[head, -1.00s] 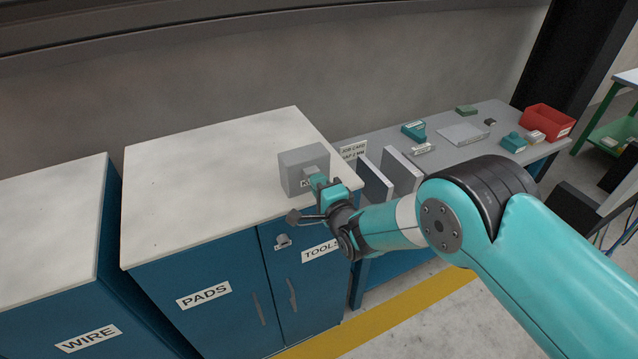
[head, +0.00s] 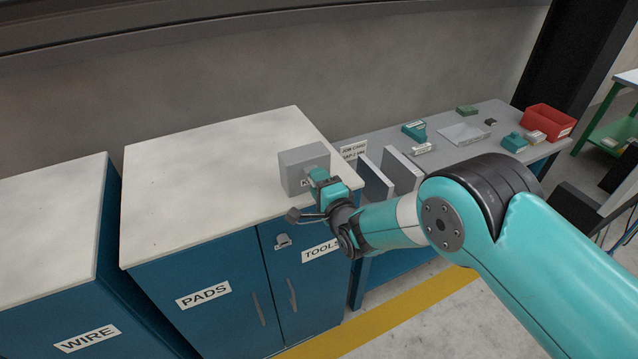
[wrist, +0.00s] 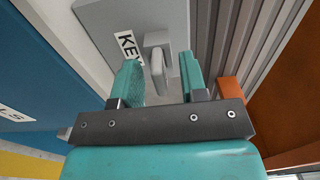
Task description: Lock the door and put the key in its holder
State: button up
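The grey key holder (head: 304,168) stands on the white cabinet top near its right edge. It also fills the upper middle of the wrist view (wrist: 178,18), with part of a KEY label showing. The key (wrist: 158,72), a light grey piece, sits at the holder's front, upright in the wrist view. My gripper (wrist: 163,76) is open, one finger on each side of the key, with gaps between. In the head view my gripper (head: 318,180) hides the key. The TOOLS door (head: 305,285) looks closed, with its lock (head: 282,241) near the top and no key visible in it.
The PADS door (head: 215,310) is beside the TOOLS door and looks closed. A WIRE cabinet (head: 60,290) stands at left. Upright grey panels (head: 405,170) stand close right of my gripper, on a bench with a red bin (head: 548,121). Most of the white top is clear.

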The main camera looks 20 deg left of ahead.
jog(key=shift+d, duration=0.1)
jog(key=b+v, duration=1.7)
jog(key=b, duration=0.2)
jog(key=shift+s, duration=0.2)
jog(key=s+d+r+n+g+h, duration=0.3)
jog(key=s+d+n, duration=0.4)
jog(key=d, duration=0.5)
jog(key=s+d+r+n+g+h, duration=0.2)
jog(key=s+d+n+g+h, duration=0.4)
jog(key=s+d, duration=0.5)
jog(key=d+n+g, duration=0.2)
jog(key=shift+d+r+g+h, duration=0.25)
jog(key=shift+r+g+h, duration=0.05)
jog(key=shift+r, duration=0.05)
